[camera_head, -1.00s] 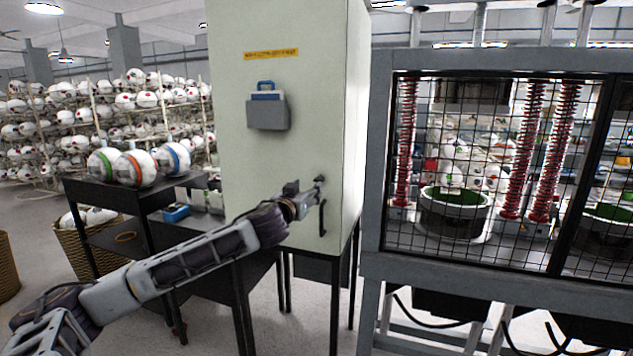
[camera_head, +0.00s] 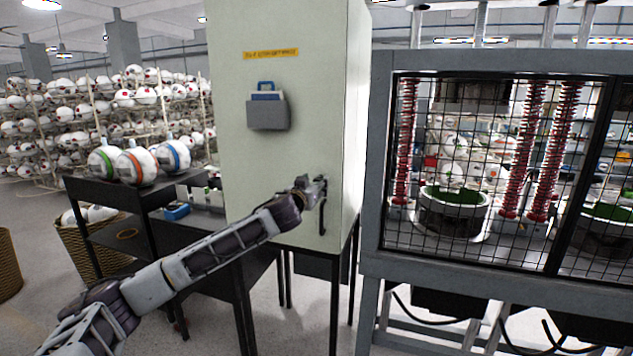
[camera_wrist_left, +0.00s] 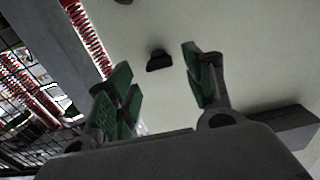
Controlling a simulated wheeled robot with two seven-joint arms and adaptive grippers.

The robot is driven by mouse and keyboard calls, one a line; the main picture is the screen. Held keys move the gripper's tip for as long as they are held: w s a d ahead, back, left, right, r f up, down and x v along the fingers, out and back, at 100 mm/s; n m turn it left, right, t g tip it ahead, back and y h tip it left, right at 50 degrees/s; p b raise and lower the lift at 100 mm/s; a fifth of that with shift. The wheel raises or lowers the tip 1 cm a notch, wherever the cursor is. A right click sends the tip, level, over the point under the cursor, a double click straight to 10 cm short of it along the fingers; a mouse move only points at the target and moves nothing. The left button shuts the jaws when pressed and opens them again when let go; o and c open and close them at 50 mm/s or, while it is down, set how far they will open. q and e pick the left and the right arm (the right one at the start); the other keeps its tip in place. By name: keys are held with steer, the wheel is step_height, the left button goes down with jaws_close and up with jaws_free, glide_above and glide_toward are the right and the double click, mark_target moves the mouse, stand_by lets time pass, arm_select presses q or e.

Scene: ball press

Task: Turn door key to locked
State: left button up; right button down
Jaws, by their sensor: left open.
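The pale green cabinet (camera_head: 290,160) stands in the middle of the head view, with a dark vertical handle (camera_head: 323,217) on its door. My left gripper (camera_head: 317,186) is in front of the door, just above the handle, and covers the key area there. In the left wrist view, the left gripper (camera_wrist_left: 155,66) is open, its green-padded fingers apart and empty. A small dark key or knob (camera_wrist_left: 159,61) on the door shows in the gap between the fingertips, apart from both. Its turn position cannot be told. My right gripper is not in view.
A grey document holder (camera_head: 268,113) hangs on the cabinet front. The caged press (camera_head: 372,170) stands close on the right. A dark cart (camera_head: 150,195) with several balls stands on the left. Wicker baskets and ball racks are further left.

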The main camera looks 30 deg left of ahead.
arm_select(q)
steer(key=shift+x, duration=0.9)
steer(key=shift+w+a, duration=0.1)
steer(key=shift+w, duration=0.2)
steer(key=c, duration=1)
